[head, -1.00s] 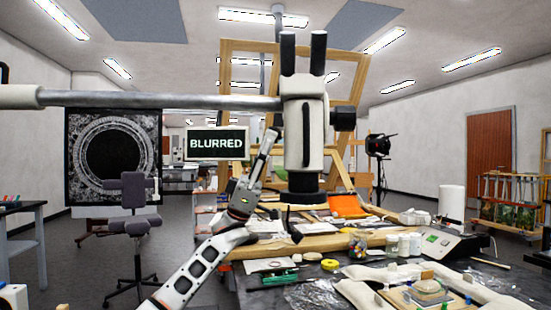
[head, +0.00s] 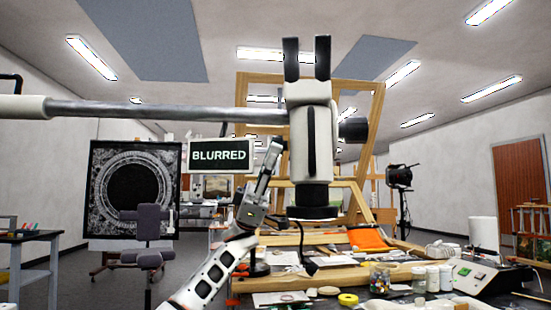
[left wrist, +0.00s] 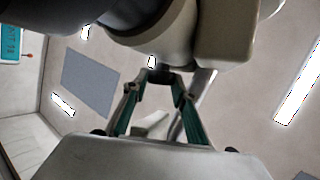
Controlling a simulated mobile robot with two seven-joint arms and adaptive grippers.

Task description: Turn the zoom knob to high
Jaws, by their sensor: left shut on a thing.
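The microscope (head: 311,125) is white and black and hangs on a grey horizontal boom (head: 170,103) above the workbench. A dark side knob (head: 353,129) shows on its right; I cannot tell whether this is the zoom knob. A small screen (head: 221,155) left of the microscope reads BLURRED. My left gripper (head: 272,146) is raised at the microscope's lower left side. In the left wrist view its green-edged fingers (left wrist: 159,82) close around a small dark part, apparently a knob (left wrist: 158,72), under the pale microscope body (left wrist: 225,30). The knob's setting cannot be read. My right gripper is out of view.
The bench below holds an orange cloth (head: 367,238), jars (head: 432,278), yellow tape (head: 347,299) and a grey device (head: 490,275). A wooden easel frame (head: 375,125) stands behind the microscope. A chair (head: 147,235) stands on the floor at left.

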